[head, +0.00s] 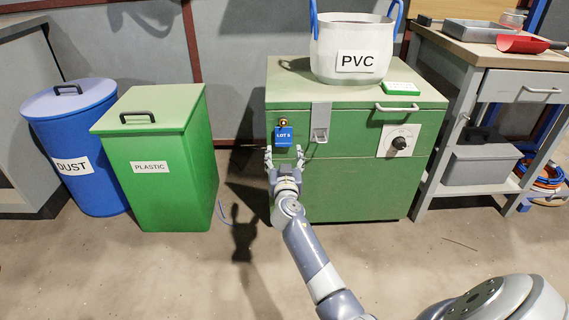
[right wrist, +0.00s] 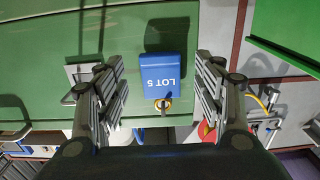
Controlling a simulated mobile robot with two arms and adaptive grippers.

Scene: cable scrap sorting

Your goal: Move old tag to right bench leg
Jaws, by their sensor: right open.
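The tag is a blue plate marked LOT 5 (head: 284,137), hanging from a brass-coloured hook on the front of the green chest (head: 340,185). It also shows upside down in the right wrist view (right wrist: 164,75). My right gripper (head: 284,157) is open and empty just below and in front of the tag. In the right wrist view its two fingers stand on either side of the tag, apart from it. The bench (head: 468,52) stands at right with grey legs; its right front leg (head: 540,160) is partly in view. My left gripper is not in view.
A white PVC bag (head: 330,55) and a small green box (head: 401,89) are on the chest. A latch (head: 320,120) and a dial (head: 399,142) are right of the tag. A grey bin (head: 480,165) sits on the bench's shelf. Blue (head: 85,145) and green (head: 170,185) bins stand left.

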